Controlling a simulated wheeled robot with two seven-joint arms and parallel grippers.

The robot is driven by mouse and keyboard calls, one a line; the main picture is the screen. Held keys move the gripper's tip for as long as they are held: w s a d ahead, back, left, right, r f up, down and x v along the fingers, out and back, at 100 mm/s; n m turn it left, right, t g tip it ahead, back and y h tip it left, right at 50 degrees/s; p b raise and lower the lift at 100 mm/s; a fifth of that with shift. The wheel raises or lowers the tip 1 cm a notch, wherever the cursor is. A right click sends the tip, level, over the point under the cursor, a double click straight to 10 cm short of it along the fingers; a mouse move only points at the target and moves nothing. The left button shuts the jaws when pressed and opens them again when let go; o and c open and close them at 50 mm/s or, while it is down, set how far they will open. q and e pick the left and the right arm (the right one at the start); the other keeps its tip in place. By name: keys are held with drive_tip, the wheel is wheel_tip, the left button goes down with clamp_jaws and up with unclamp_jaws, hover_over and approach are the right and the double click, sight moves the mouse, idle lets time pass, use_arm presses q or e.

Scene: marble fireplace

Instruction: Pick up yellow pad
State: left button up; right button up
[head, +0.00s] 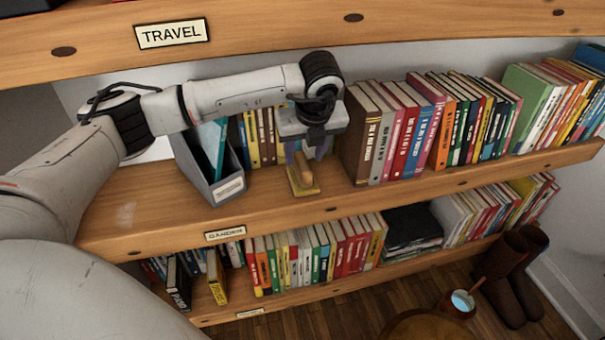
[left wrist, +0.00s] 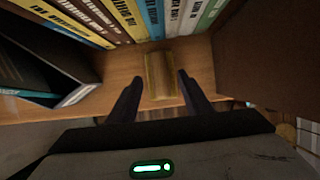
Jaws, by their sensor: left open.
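The yellow pad (head: 304,189) lies on the middle wooden shelf, near its front edge, between the grey file holder and the row of books. In the left wrist view the pad (left wrist: 160,76) shows between my two fingers, with a gap on each side. My left gripper (head: 308,158) is right over the pad, pointing down, and its fingers (left wrist: 159,85) are apart. They partly hide the pad in the head view. I cannot tell how far below the fingertips the pad's surface is. My right gripper is not in view.
A grey file holder (head: 211,172) stands left of the pad. A row of upright books (head: 400,130) begins close on the right, with more books behind. The upper shelf marked TRAVEL (head: 270,28) runs above my arm. A lower shelf (head: 205,302) holds more books.

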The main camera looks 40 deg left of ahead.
sight(303, 162)
use_arm(q)
drive_tip(key=x, duration=0.2)
drive_tip(key=shift+f, duration=0.3)
drive_tip(key=shift+w+a+f, duration=0.1)
drive_tip(key=shift+a+f, duration=0.05)
drive_tip(key=shift+f, duration=0.05)
clamp_jaws()
drive_tip(key=shift+r, duration=0.1)
